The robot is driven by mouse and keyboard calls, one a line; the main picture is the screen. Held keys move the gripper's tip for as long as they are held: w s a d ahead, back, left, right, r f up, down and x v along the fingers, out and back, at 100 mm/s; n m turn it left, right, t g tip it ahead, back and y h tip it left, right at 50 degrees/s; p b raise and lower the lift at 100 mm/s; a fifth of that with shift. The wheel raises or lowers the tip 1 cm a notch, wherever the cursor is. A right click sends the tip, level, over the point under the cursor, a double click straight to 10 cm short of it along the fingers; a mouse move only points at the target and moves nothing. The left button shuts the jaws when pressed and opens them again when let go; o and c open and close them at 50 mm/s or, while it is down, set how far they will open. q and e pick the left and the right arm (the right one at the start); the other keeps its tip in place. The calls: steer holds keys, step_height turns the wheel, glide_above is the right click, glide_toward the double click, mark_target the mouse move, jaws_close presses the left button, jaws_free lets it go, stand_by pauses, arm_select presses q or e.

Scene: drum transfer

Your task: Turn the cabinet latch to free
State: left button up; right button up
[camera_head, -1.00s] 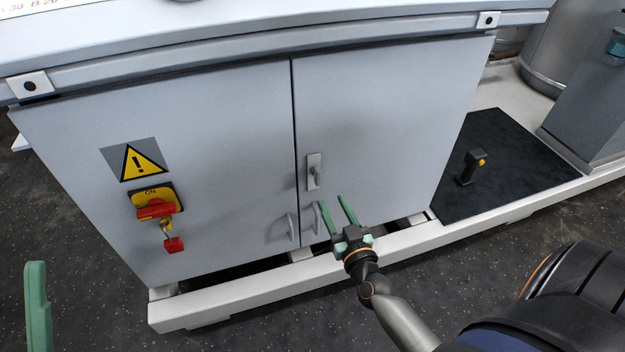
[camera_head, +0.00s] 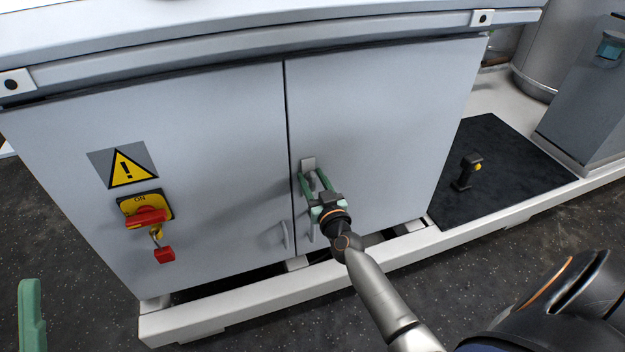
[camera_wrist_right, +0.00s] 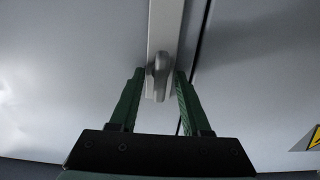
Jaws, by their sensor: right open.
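The cabinet latch (camera_head: 309,164) is a small grey plate with a knob on the right door, beside the gap between the doors. My right gripper (camera_head: 312,181) is at the latch with its two green fingers open. In the right wrist view the latch knob (camera_wrist_right: 158,76) hangs between the open fingertips (camera_wrist_right: 158,80), with a narrow gap visible on the right side; contact on the left side is hard to tell. The lower part of the plate is partly hidden by the gripper in the head view. A green finger of my left gripper (camera_head: 31,318) shows at the lower left edge; its opening cannot be seen.
The grey cabinet (camera_head: 220,120) has two door handles low by the gap; the left handle (camera_head: 284,235) shows clearly. A red and yellow switch (camera_head: 146,214) with a red padlock (camera_head: 164,255) is on the left door. A black mat (camera_head: 510,165) with a small post (camera_head: 467,172) lies right.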

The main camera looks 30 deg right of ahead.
steer(key=shift+c, duration=0.2)
jaws_close()
steer(key=shift+m, duration=0.3)
steer(key=m, duration=0.3)
steer(key=shift+d+m+p, duration=0.15)
steer(key=shift+m+p, duration=0.15)
steer(key=m, duration=0.4)
steer(key=shift+s+d+f, duration=0.1)
steer(key=shift+d, duration=0.05)
steer(key=shift+d+f+m+b, duration=0.1)
steer(key=shift+m+b, duration=0.1)
steer(key=shift+m, duration=1.4)
steer(key=shift+a+f+m+b, duration=0.1)
steer(key=shift+m+b, duration=0.05)
steer(key=shift+m, duration=1.45)
steer(key=shift+d+f+m+b, duration=0.1)
steer(key=shift+m+b, duration=0.1)
steer(key=shift+m, duration=1.4)
